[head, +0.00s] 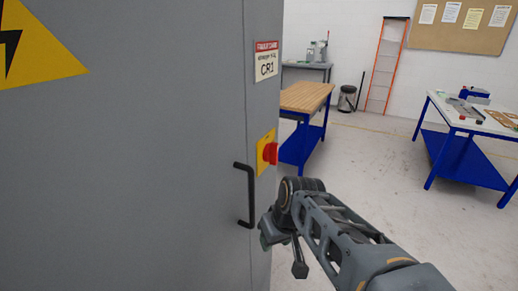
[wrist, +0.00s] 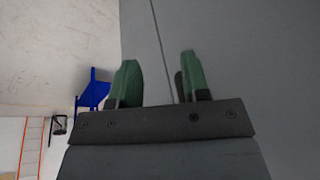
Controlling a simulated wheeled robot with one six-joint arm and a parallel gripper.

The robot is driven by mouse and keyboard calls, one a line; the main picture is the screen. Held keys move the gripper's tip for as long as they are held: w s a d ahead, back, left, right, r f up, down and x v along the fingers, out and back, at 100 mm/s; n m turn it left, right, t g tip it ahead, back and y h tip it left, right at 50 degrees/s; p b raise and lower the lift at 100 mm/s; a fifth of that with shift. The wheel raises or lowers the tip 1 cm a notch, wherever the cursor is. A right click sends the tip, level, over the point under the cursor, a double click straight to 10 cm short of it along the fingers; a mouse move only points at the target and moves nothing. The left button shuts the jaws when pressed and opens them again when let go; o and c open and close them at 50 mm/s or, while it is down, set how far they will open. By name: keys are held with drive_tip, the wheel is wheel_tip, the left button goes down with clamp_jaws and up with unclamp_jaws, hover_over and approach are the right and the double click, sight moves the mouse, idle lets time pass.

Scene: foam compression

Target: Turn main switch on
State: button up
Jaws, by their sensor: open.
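The main switch (head: 270,153) is a red knob on a yellow plate (head: 262,141), on the narrow right face of a tall grey cabinet (head: 180,130). My gripper (head: 282,252) is below the switch and right of the cabinet's black handle (head: 244,195), apart from the switch. In the wrist view my gripper (wrist: 160,78) shows two green fingers spread apart with nothing between them. The grey cabinet surface (wrist: 240,60) with a seam lies beyond the fingers. A dark piece, likely the handle, is partly hidden behind the right finger. The switch does not show there.
A wooden-topped blue workbench (head: 306,97) stands behind the cabinet. A white-topped blue table (head: 480,118) is at the right. An orange ladder (head: 386,65) and a bin (head: 347,98) are by the back wall. The floor (head: 375,160) between is clear.

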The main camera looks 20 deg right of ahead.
drive_tip(key=w+d+r+n+t+y, duration=0.2)
drive_tip(key=w+d+r+n+y, duration=0.15)
drive_tip(key=w+d+r, duration=0.3)
drive_tip(key=n+t+y, duration=0.4)
drive_tip(key=t, duration=0.1)
approach(272, 154)
drive_tip(key=p+x, duration=0.3)
drive_tip(key=x, duration=0.4)
drive_tip(key=shift+w, duration=0.6)
clamp_jaws()
